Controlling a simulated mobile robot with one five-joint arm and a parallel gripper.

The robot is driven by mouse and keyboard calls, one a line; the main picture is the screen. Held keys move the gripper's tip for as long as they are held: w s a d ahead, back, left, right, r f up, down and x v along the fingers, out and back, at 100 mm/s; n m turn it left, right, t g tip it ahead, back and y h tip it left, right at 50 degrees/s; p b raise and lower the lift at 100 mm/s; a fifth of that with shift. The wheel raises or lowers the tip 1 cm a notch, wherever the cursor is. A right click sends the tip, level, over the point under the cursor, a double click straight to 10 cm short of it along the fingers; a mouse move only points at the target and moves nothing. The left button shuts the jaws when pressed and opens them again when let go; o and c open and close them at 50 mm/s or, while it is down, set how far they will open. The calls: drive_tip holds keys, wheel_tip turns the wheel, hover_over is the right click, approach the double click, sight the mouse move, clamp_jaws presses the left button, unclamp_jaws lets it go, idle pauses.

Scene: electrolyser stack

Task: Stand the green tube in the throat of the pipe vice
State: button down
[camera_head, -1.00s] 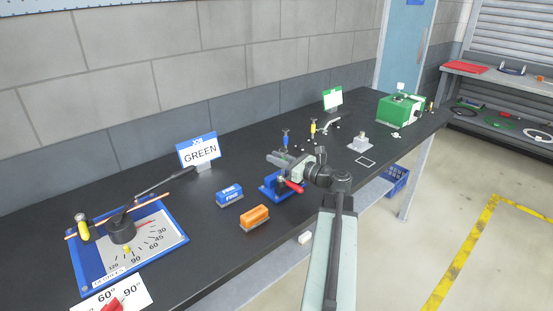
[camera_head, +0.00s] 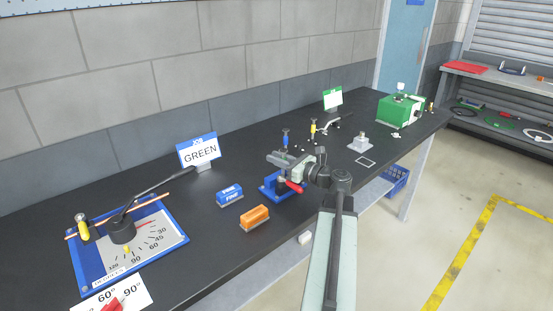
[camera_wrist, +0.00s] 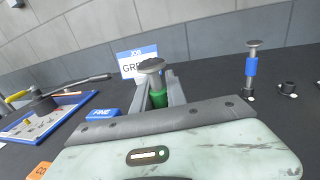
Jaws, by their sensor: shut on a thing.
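My gripper (camera_head: 277,160) is over the pipe vice (camera_head: 269,191), which has a blue base and a red handle and stands near the bench's front edge. In the wrist view my gripper (camera_wrist: 160,88) is shut on the green tube (camera_wrist: 158,99), a grey upright piece with a green band and a wide, flat grey top. In the head view my fingers and wrist hide the tube. The vice is not visible in the wrist view, so I cannot tell whether the tube's lower end is in the throat.
A blue-banded piece (camera_head: 285,138) and a yellow-banded piece (camera_head: 313,128) stand behind my gripper. Blue (camera_head: 230,195) and orange (camera_head: 254,217) blocks lie left of the vice. A JOB GREEN sign (camera_head: 198,152) stands behind. An angle dial board (camera_head: 90,262) lies at the left.

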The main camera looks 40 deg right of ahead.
drive_tip(key=c, duration=1.3)
unclamp_jaws()
drive_tip(key=shift+o, duration=0.2)
drive_tip(key=shift+s, duration=0.1)
drive_tip(key=s+d, duration=0.1)
drive_tip(key=s, duration=0.6)
drive_tip(key=shift+s, duration=0.25)
